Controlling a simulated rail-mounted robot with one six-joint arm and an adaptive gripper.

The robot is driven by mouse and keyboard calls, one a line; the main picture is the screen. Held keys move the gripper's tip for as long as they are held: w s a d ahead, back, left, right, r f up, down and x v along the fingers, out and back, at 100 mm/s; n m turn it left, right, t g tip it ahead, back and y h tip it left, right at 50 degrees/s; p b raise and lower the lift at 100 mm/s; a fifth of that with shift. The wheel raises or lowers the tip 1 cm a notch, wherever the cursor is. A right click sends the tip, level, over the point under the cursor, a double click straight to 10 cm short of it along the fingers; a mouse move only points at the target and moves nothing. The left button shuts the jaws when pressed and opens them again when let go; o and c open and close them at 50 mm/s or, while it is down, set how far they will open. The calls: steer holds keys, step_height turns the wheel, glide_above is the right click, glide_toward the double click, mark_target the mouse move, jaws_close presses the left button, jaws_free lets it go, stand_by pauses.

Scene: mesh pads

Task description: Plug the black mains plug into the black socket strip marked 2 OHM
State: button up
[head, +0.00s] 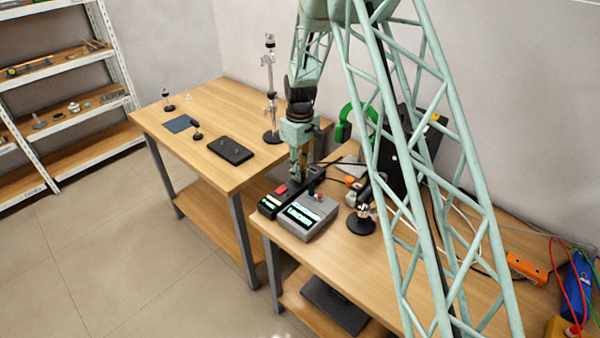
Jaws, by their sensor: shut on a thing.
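My gripper (297,176) points down at the near end of the back bench, shut on a small dark thing that looks like the black mains plug; the fingers hide most of it. A black socket strip (267,207) with a lit label and a red switch lies just below and left of it. A grey box (318,222) with a larger label stands to its right. The label writing is too small to read, so I cannot tell which is marked 2 OHM. Whether the plug touches the strip cannot be told.
A black stand (361,222) is right of the grey box. Dark cables and small parts crowd behind it. An orange strip (526,268) and blue meter (577,285) lie far right. The left table (190,150) holds a black pad and stands. The bench front is clear.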

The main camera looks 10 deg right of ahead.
steer(key=shift+f, duration=0.3)
steer(key=o, duration=1)
steer(key=shift+c, duration=0.2)
steer(key=shift+r, duration=0.1)
step_height(320, 180, up, 11)
steer(key=shift+f, duration=0.1)
steer(key=shift+r, duration=0.55)
